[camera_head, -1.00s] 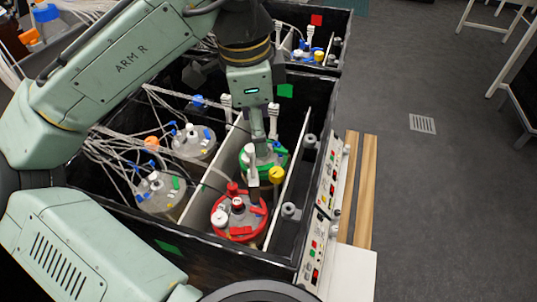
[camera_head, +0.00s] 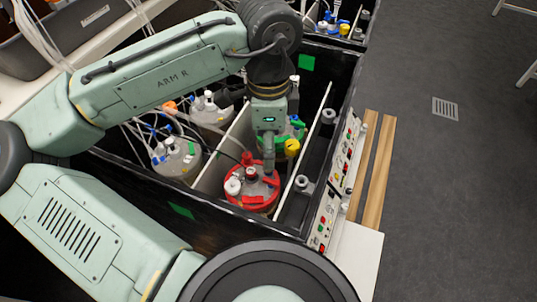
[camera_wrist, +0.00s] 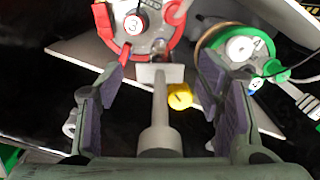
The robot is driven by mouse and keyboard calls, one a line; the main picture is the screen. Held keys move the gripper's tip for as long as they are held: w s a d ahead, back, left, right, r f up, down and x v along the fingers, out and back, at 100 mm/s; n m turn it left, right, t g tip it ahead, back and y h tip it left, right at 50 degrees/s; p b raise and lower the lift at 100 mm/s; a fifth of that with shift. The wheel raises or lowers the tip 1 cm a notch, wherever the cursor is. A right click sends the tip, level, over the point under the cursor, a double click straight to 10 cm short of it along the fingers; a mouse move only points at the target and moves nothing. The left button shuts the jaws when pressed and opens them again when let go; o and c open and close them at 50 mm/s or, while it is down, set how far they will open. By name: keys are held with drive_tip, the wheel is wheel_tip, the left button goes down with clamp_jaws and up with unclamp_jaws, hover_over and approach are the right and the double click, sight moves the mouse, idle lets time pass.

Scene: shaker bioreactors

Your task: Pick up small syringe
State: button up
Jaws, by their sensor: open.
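My gripper (camera_head: 268,165) points down over the divided black box, close to the red-rimmed vessel (camera_head: 240,200). In the wrist view its dark-padded fingers (camera_wrist: 160,100) stand wide apart. A pale grey stepped rod (camera_wrist: 158,125) shows between them, with a flat whitish piece (camera_wrist: 155,73) at its far end. I cannot tell whether this rod is the small syringe, or whether it touches anything. No other thing shows clearly as a syringe. The red-rimmed vessel (camera_wrist: 133,30), the green-rimmed vessel (camera_wrist: 240,45) and a yellow cap (camera_wrist: 180,95) lie beyond the fingertips.
The green-rimmed vessel (camera_head: 298,128) stands behind the red one in the same bay. Two vessels (camera_head: 178,162) (camera_head: 210,108) with many tubes stand left of a pale divider (camera_head: 212,165). Grey knobs (camera_head: 303,183) line the right side. Open floor (camera_head: 450,200) lies farther right.

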drive_tip(key=shift+f, duration=0.2)
drive_tip(key=c, duration=1.2)
